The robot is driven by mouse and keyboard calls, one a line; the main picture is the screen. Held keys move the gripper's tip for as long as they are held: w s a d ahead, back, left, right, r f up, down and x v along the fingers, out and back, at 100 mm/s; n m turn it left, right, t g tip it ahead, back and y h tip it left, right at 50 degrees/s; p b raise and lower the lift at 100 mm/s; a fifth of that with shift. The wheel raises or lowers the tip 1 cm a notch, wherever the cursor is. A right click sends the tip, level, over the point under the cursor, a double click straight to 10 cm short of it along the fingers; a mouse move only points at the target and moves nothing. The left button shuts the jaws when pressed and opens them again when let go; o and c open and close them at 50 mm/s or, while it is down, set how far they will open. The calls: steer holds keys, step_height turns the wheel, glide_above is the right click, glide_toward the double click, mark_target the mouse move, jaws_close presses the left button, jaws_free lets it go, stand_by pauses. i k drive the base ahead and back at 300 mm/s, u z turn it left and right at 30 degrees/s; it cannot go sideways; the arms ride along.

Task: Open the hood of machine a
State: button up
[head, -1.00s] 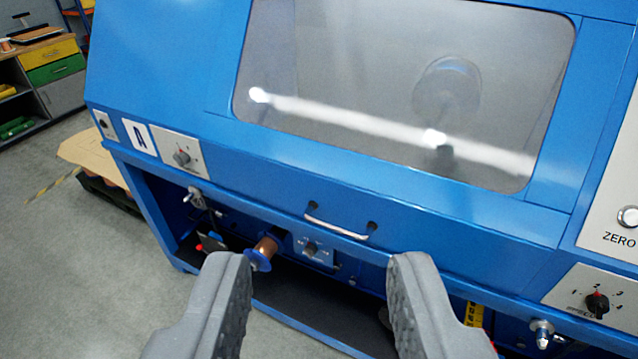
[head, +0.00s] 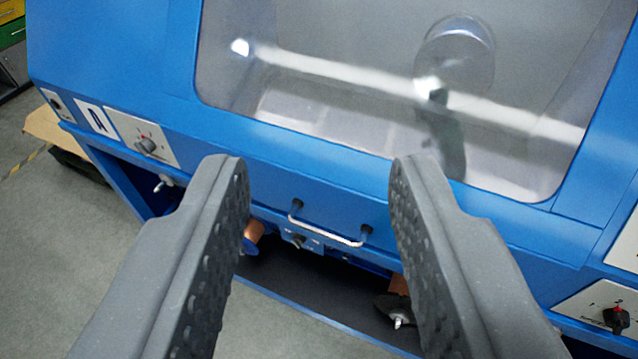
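The blue machine marked A (head: 95,119) fills most of the head view. Its hood (head: 330,172) is down, with a large clear window (head: 340,45) in it. A silver bar handle (head: 325,232) sits on two dark mounts at the hood's lower front edge. My gripper (head: 315,165) is open and empty. In the picture its two grey, studded fingers stand on either side of the handle. No contact with the handle shows, and how far the fingertips are from it is hard to tell.
Below the handle is an open bay with a copper spool (head: 256,230) and a small knob panel (head: 298,240). A knob plate (head: 148,141) is at left, and a dial (head: 617,317) is at lower right. Grey floor (head: 70,240) is free at left.

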mark_target(338, 187)
steer(key=u, duration=0.05)
steer(key=k, duration=1.05)
steer(key=z, duration=0.8)
steer(key=i, duration=1.3)
steer(key=u, duration=0.1)
